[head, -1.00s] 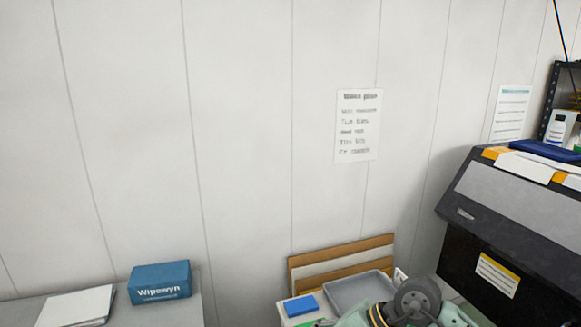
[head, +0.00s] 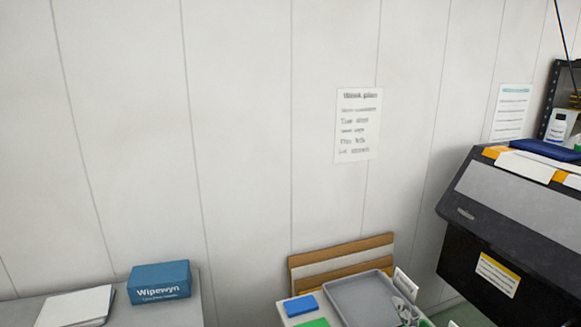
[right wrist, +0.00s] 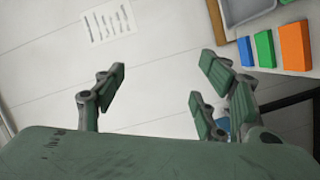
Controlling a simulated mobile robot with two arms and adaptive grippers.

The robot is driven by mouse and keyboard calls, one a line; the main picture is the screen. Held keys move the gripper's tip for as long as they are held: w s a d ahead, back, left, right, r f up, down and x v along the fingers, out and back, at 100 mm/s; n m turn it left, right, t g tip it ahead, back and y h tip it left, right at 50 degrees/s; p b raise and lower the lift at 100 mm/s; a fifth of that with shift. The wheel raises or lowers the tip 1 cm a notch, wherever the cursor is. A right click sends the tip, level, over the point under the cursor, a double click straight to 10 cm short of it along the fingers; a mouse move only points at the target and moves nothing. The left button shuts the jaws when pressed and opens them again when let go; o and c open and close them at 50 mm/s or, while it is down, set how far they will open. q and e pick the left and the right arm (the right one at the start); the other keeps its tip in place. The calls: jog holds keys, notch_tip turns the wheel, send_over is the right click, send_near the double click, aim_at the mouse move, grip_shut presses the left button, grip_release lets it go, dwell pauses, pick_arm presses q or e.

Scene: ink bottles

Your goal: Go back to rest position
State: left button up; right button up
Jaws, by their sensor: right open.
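My right gripper (right wrist: 165,85) shows in the right wrist view. Its green-padded fingers are spread wide apart with nothing between them. Beyond them is the pale panelled wall. The gripper touches nothing that I can see. Neither gripper shows in the head view. My left gripper is in no view.
A table at lower centre holds a grey tray (head: 365,297), a blue block (head: 301,305) and a green block (head: 312,323). An orange block (right wrist: 294,46) shows in the wrist view. A blue Wipewyn box (head: 159,281) stands at left. A dark machine (head: 520,225) stands at right.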

jog(key=s+d+f+m+g+h, duration=0.1)
jog(key=s+d+f+m+g, duration=0.2)
jog(key=s+f+m+g, duration=0.7)
jog(key=s+a+f+m+g+y, duration=0.15)
jog(key=s+f+g, duration=0.25)
jog(key=s+f, duration=1)
jog(key=s+f+b, duration=0.3)
jog(key=f+b, duration=0.3)
jog(key=f, duration=2.2)
jog(key=s+d+f+g+b, duration=0.1)
jog(key=s+f+b, duration=0.1)
jog(key=s+f, duration=0.6)
jog(key=s+d+f+g+b, duration=0.1)
jog(key=s+d+f+b, duration=0.1)
jog(key=s+f, duration=0.7)
notch_tip(320, 180, down, 4)
jog(key=shift+f, duration=0.25)
